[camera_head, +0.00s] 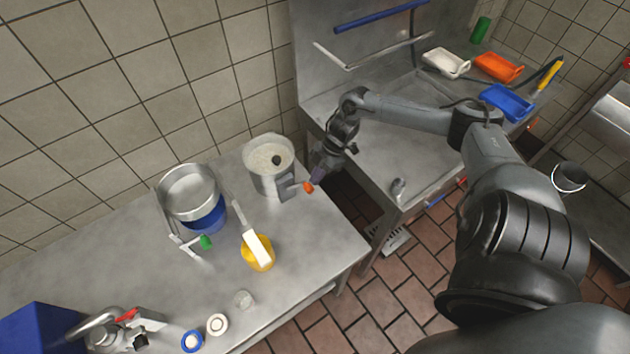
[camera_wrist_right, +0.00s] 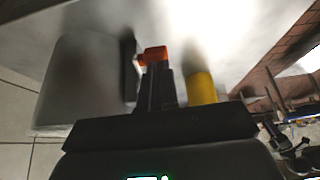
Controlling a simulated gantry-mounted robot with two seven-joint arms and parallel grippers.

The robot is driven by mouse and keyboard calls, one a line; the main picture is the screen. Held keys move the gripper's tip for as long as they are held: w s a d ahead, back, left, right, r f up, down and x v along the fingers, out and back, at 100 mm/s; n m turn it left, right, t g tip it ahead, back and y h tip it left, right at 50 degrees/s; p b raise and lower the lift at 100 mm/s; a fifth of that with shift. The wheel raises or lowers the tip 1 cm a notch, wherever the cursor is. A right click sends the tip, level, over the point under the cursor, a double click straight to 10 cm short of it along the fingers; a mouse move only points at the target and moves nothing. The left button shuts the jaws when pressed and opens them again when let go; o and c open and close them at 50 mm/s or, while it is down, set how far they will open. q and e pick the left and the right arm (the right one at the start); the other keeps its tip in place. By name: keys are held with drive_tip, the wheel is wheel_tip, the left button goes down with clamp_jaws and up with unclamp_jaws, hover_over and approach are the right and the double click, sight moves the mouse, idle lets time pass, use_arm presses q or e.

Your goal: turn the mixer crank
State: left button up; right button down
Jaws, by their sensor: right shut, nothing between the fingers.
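A metal canister (camera_head: 268,170) filled with pale, grainy contents and one dark spot stands at the right back of the steel table. A grey fitting on its side ends in an orange knob (camera_head: 308,187), which looks like a crank handle. My right gripper (camera_head: 317,176) is shut and empty, close beside the knob. In the right wrist view the orange knob (camera_wrist_right: 153,56) shows just at or beyond the fingertips (camera_wrist_right: 155,75); I cannot tell if they touch. A steel pot on a blue base (camera_head: 190,192) stands to the left, with a crank-like arm and green knob (camera_head: 206,242).
A yellow container with a white handle (camera_head: 257,254) stands in front of the canister; a yellow thing (camera_wrist_right: 201,88) shows in the wrist view. Small jars (camera_head: 217,324) and a blue box (camera_head: 38,328) are at the front left. A gap separates the table from the sink counter (camera_head: 385,170).

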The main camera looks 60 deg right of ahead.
drive_tip(key=shift+w+a+f, duration=0.15)
drive_tip(key=shift+a+f, duration=0.15)
drive_tip(key=shift+f, duration=0.3)
drive_tip(key=shift+d+f, duration=0.1)
drive_tip(key=shift+f, duration=1)
